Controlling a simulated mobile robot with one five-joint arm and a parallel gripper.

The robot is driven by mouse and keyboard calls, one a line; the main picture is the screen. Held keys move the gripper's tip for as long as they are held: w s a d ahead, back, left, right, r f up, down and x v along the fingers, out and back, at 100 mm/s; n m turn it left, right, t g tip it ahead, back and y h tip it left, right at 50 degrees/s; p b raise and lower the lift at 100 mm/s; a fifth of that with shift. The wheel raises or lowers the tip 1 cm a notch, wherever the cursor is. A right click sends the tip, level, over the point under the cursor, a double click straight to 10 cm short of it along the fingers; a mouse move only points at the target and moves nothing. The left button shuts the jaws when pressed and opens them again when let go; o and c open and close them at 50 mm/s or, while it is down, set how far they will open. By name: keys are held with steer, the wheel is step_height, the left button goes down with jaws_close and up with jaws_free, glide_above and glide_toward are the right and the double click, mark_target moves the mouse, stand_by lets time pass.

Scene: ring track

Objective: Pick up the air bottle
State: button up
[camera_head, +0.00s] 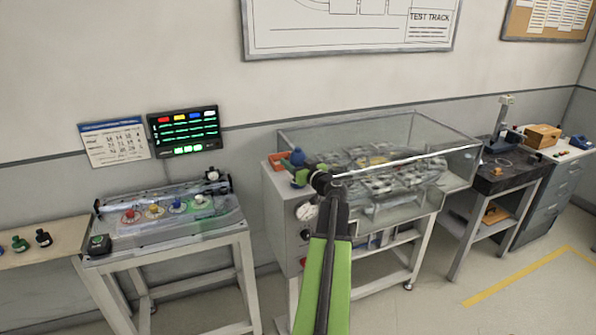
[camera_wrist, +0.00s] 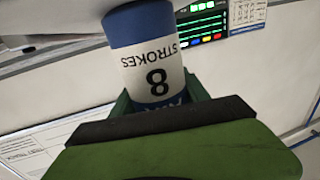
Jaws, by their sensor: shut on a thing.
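The air bottle (camera_wrist: 149,55) is a cylinder with a blue end and a white label reading "8 STROKES". In the wrist view it appears upside down between the green jaws. My gripper (camera_wrist: 160,98) is shut on it, and the jaws partly cover one end of the label. In the head view my gripper (camera_head: 300,176) is over the left end of the glass-covered bench, with the blue bottle (camera_head: 297,157) at its green fingers. I cannot tell whether the bottle is clear of the surface below.
The glass-covered track bench (camera_head: 440,205) stands behind my arm. An orange-red bin (camera_head: 278,160) is close beside the bottle. A table with coloured knobs (camera_head: 165,235) stands left, below a dark display (camera_head: 187,132). A dark workbench (camera_head: 510,180) stands right; floor at lower right is clear.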

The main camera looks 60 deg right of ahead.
jaws_close()
steer(key=shift+r, duration=0.1)
